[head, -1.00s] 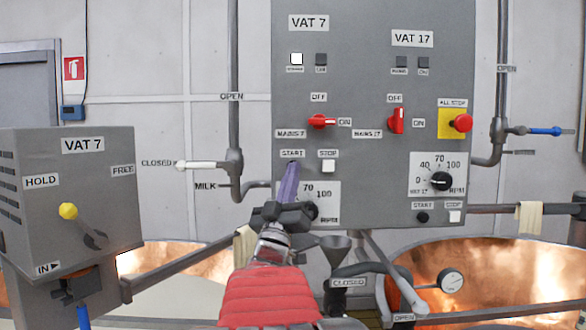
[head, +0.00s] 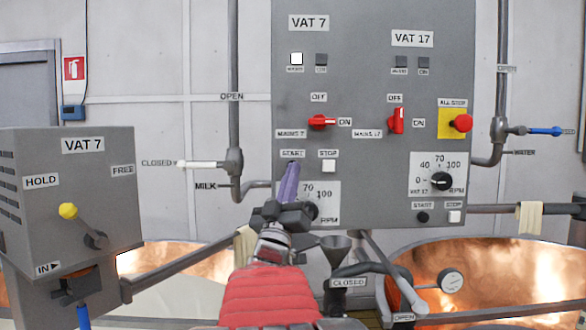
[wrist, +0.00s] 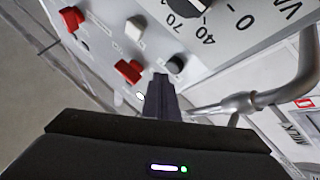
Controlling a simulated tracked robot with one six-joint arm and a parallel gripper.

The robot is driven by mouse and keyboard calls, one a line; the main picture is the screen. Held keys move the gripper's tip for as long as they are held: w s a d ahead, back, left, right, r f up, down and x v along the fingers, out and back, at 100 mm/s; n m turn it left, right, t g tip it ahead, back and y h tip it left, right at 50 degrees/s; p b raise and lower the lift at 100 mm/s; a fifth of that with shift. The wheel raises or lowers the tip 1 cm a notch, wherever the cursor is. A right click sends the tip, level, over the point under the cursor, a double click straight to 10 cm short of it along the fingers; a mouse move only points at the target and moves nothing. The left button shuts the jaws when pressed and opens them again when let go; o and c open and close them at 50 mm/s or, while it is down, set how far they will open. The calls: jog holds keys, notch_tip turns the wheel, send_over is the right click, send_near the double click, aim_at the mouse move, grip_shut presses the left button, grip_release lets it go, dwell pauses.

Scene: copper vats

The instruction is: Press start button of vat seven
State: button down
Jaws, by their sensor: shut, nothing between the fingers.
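The grey control panel (head: 370,150) has a VAT 7 half on the left and a VAT 17 half on the right. My gripper (head: 290,170) is shut and empty, its fingers pointing up at the panel just under the VAT 7 START label (head: 292,153). In the head view the fingers hide the vat 7 start button. In the wrist view the black start button (wrist: 177,63) shows just beside my gripper's fingertips (wrist: 160,78); I cannot tell whether they touch. The white vat 7 stop button (head: 329,166) is right of the fingers.
The red mains 7 switch (head: 321,122) points to ON, and the white vat 7 lamp (head: 297,59) is lit. The lamp beside it (head: 321,60) is dark. Vat 17's start button (head: 422,217) and the red all-stop button (head: 462,123) are farther right. A grey VAT 7 box (head: 75,210) stands left.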

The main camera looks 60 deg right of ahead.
jog(key=shift+w+d, duration=0.15)
jog(key=shift+w+d, duration=0.15)
jog(key=shift+d, duration=0.05)
jog(key=shift+w+d, duration=0.2)
jog(key=shift+d, duration=0.25)
dwell(1.1)
jog(key=shift+s+a, duration=0.1)
jog(key=shift+a, duration=0.05)
jog(key=shift+s+a, duration=0.3)
jog(key=shift+a, duration=0.35)
dwell(0.4)
jog(key=a, duration=0.1)
jog(key=s+a, duration=0.1)
jog(key=a, duration=0.1)
jog(key=s+a, duration=0.1)
jog(key=shift+s+a, duration=0.15)
jog(key=shift+a, duration=0.1)
dwell(0.9)
